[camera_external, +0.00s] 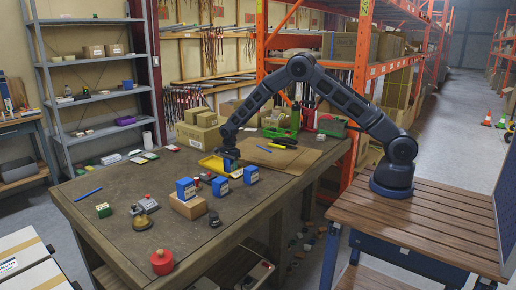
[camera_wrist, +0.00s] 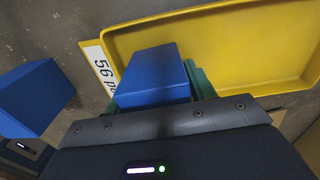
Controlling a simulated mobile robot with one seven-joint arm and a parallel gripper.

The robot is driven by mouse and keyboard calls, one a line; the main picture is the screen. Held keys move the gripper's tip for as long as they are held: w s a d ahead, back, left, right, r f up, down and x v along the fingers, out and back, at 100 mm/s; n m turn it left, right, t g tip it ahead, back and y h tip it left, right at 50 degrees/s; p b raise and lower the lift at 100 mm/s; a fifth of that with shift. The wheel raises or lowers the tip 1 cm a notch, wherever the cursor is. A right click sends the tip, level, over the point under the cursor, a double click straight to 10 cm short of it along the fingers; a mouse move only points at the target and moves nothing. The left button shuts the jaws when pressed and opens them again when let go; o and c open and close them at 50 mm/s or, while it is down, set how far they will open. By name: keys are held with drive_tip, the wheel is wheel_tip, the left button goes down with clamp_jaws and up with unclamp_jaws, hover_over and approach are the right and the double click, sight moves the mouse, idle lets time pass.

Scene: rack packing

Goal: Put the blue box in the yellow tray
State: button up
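My gripper (camera_external: 230,161) is low over the right part of the yellow tray (camera_external: 208,164) in the external view. In the wrist view, a blue box (camera_wrist: 150,75) sits between my green fingers (camera_wrist: 158,92), which appear shut on it. The box overlaps the labelled rim of the yellow tray (camera_wrist: 225,32) in that view. The tray's visible floor is empty. Whether the box's underside touches the tray is hidden.
More blue boxes stand nearby: one (camera_external: 185,188) on a brown carton (camera_external: 188,207), one (camera_external: 221,186) and another (camera_external: 251,174) on the table. A blue box (camera_wrist: 35,95) shows at left in the wrist view. A cardboard sheet (camera_external: 285,156) lies right of the tray.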

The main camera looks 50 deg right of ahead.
wheel_tip(320, 180, up, 13)
drive_tip(key=shift+f, duration=0.2)
idle(0.6)
drive_tip(key=s+d+r+n+t, duration=0.1)
drive_tip(key=s+d+r+n, duration=0.2)
drive_tip(key=s+d+r, duration=0.35)
drive_tip(key=s+d+r+n+y, duration=0.1)
drive_tip(key=s+d+r+n, duration=0.15)
drive_tip(key=s+r, duration=0.7)
drive_tip(key=s+d+r+n+t, duration=0.1)
drive_tip(key=s+d+r+n, duration=0.2)
drive_tip(key=s+d+r, duration=0.5)
drive_tip(key=s+d+r+n+t, duration=0.15)
drive_tip(key=s+r, duration=0.25)
drive_tip(key=s, duration=0.4)
drive_tip(key=s+d+r+n, duration=0.2)
drive_tip(key=s+r+n, duration=0.1)
drive_tip(key=s, duration=0.4)
drive_tip(key=s+d+f+n, duration=0.1)
drive_tip(key=s+n, duration=0.1)
drive_tip(key=s, duration=0.5)
drive_tip(key=s+d+f+n+t+h, duration=0.1)
drive_tip(key=s+f+n, duration=0.1)
drive_tip(key=s, duration=0.6)
drive_tip(key=shift+d+n, duration=0.4)
drive_tip(key=shift+n, duration=0.1)
